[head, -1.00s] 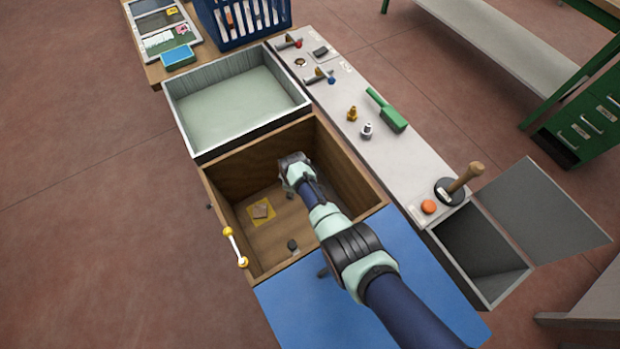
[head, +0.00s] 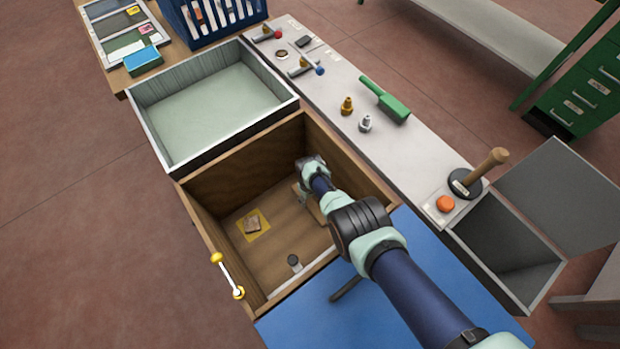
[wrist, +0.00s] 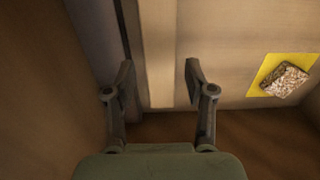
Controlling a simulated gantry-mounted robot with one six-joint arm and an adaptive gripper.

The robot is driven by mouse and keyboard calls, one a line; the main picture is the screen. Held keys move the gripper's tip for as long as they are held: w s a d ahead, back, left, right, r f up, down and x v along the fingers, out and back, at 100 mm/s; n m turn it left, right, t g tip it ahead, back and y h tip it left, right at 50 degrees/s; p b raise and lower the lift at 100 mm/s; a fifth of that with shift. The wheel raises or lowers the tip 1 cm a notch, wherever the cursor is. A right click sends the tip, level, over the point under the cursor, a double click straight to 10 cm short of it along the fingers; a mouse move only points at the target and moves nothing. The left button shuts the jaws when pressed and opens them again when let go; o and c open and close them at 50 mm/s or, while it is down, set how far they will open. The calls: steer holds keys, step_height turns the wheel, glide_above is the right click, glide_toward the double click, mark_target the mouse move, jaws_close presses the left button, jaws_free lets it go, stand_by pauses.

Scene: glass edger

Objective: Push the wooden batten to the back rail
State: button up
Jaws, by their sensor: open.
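The wooden batten (head: 309,204) is a pale strip on the floor of the brown wooden box, partly hidden by my arm in the head view. In the wrist view the batten (wrist: 161,60) runs upright between the fingers, with its near end just past the fingertips. My gripper (wrist: 157,75) is open, with one finger on each side of the batten; I cannot tell whether either touches it. In the head view my gripper (head: 312,165) is low inside the box, near its right wall. A grey strip (wrist: 95,30) lies left of the batten; I cannot tell whether it is the back rail.
A brown block (head: 252,225) lies on a yellow square on the box floor. A small dark-topped peg (head: 294,262) stands near the front wall. The box walls (head: 350,165) enclose my gripper. A pale tray (head: 215,105) adjoins the back; a blue panel (head: 330,315) lies in front.

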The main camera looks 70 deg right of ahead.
mark_target(312, 199)
step_height(312, 199, down, 6)
steer(key=b, duration=0.5)
steer(key=shift+f, duration=0.15)
jaws_close()
steer(key=shift+s+d+b, duration=0.1)
steer(key=shift+d+b, duration=0.4)
steer(key=shift+d, duration=0.2)
